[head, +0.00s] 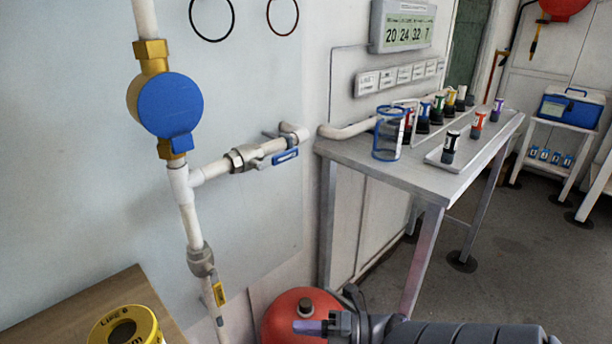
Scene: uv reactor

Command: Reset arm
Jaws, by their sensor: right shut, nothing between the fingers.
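My right gripper (308,327) shows at the bottom of the head view, on a dark grey arm that comes in from the lower right. It points left, and its purple-grey fingers are shut with nothing seen between them. It overlaps a red round object (290,304) in the picture; whether they touch cannot be told. My left gripper is not in view.
White pipes with a blue round device (165,104) and a blue-handled valve (285,157) run along the left wall. A metal table (400,172) bears several coloured vials. A yellow roll (125,326) sits lower left. Floor (520,240) at right is partly clear.

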